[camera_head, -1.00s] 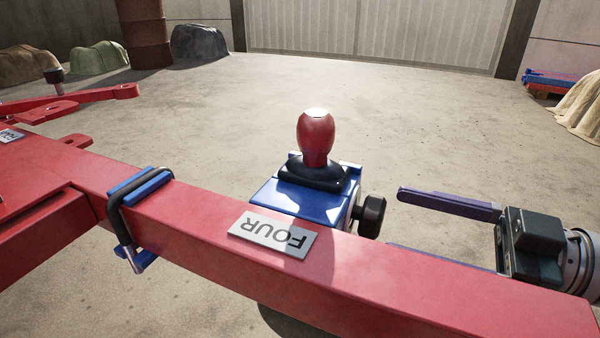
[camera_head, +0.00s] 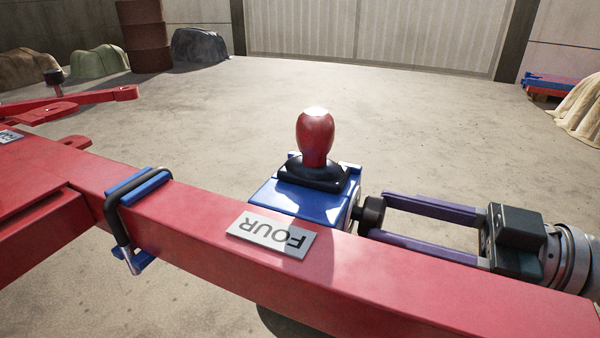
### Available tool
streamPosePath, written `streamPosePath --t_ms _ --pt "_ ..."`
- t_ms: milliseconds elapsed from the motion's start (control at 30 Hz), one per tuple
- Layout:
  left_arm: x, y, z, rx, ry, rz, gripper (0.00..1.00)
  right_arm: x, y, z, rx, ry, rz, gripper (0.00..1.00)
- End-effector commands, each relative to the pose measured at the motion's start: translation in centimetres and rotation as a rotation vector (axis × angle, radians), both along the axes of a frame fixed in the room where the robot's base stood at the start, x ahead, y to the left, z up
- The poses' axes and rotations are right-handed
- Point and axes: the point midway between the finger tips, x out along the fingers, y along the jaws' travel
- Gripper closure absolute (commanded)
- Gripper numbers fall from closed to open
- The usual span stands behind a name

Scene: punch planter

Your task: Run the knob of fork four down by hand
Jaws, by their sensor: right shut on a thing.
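A red beam with a plate reading FOUR (camera_head: 272,235) runs from the left to the lower right. Behind the plate a blue block (camera_head: 300,203) sits against the beam, with a red handle (camera_head: 316,138) in a black boot on top. A black knob (camera_head: 371,213) sticks out from the block's right side. My right gripper (camera_head: 377,216) comes in from the right, its two purple fingers on either side of the knob and shut on it. The near finger is partly behind the beam's top edge. My left gripper is out of view.
A black and blue clamp (camera_head: 124,217) wraps the beam left of the plate. Another red arm (camera_head: 85,101) lies farther left. Covered heaps (camera_head: 198,44) and a rust-brown drum (camera_head: 146,36) stand at the back left. The concrete floor behind the block is clear.

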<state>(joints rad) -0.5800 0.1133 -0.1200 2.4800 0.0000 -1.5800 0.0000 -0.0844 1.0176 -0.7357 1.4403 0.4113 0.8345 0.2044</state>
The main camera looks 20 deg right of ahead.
Motion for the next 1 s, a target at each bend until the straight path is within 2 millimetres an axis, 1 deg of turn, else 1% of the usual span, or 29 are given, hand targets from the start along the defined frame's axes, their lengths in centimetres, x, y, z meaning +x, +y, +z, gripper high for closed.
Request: streamPosePath --t_ms 33,200,233,367,500,633,967,1000 --pt "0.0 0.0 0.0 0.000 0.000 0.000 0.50 0.0 0.0 0.0 0.000 0.000 0.000 0.77" --pt "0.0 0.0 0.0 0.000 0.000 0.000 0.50 0.0 0.0 0.0 0.000 0.000 0.000 0.96" --pt "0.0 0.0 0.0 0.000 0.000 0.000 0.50 0.0 0.0 0.0 -0.001 0.001 0.000 0.98" --pt "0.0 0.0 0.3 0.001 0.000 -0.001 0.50 0.0 0.0 0.1 0.030 0.027 0.000 0.98" --pt "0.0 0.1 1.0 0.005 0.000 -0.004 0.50 0.1 -0.1 0.2 0.137 0.118 -0.001 0.98" --pt "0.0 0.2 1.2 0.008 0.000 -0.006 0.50 0.1 -0.1 0.1 0.215 0.185 0.000 0.98" --pt "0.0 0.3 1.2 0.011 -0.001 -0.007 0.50 0.1 -0.1 0.0 0.240 0.206 0.000 0.98" --pt "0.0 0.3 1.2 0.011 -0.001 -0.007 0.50 0.1 -0.1 0.0 0.240 0.206 0.000 0.40"
